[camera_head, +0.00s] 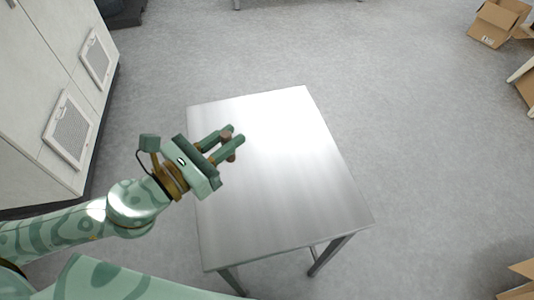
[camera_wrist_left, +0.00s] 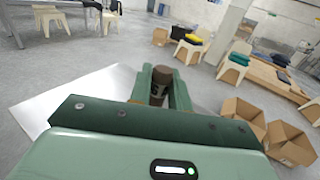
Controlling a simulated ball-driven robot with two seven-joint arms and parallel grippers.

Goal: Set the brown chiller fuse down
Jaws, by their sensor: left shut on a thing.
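The brown chiller fuse (camera_wrist_left: 160,84) is a small dark brown cylinder between the fingers of my left gripper in the left wrist view. In the head view only a bit of the fuse (camera_head: 231,157) shows, the rest hidden by the fingers. My left gripper (camera_head: 233,143) is shut on it, over the left part of the metal table (camera_head: 290,190). How high the fuse is above the tabletop I cannot tell. My right gripper is in neither view.
The tabletop is bare apart from my gripper over it. A white cabinet with vents (camera_head: 70,130) stands at the left. Cardboard boxes (camera_head: 497,22) lie on the floor at the right. Grey floor around the table is clear.

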